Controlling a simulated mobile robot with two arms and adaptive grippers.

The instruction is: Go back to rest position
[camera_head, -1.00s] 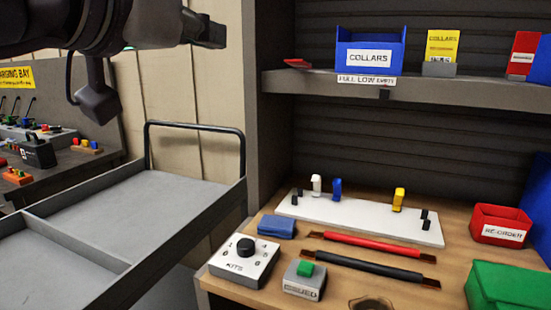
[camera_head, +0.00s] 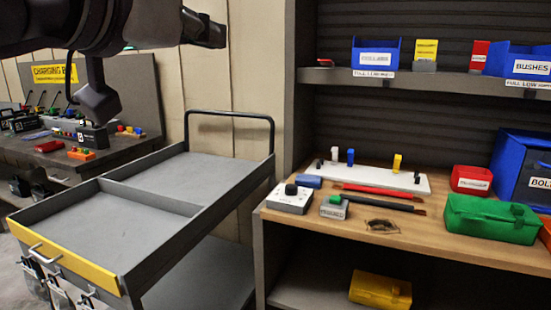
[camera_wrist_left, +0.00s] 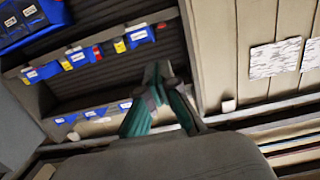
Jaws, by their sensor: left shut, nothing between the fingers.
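My left gripper (camera_head: 205,28) shows at the top left of the head view, at the end of my dark arm. It is raised above the cart and to the left of the shelf unit. It is shut and empty, and apart from everything around it. In the left wrist view its fingers (camera_wrist_left: 158,75) come together in front of the dark slatted shelf back. My right gripper is in neither view.
A grey cart (camera_head: 180,175) with a hoop handle stands below my left arm. The wooden workbench (camera_head: 420,228) to its right holds a green case (camera_head: 490,218), a KITS dial box (camera_head: 290,197) and a white board (camera_head: 375,180). A shelf (camera_head: 430,82) with blue bins is above. A charging bench (camera_head: 60,155) is far left.

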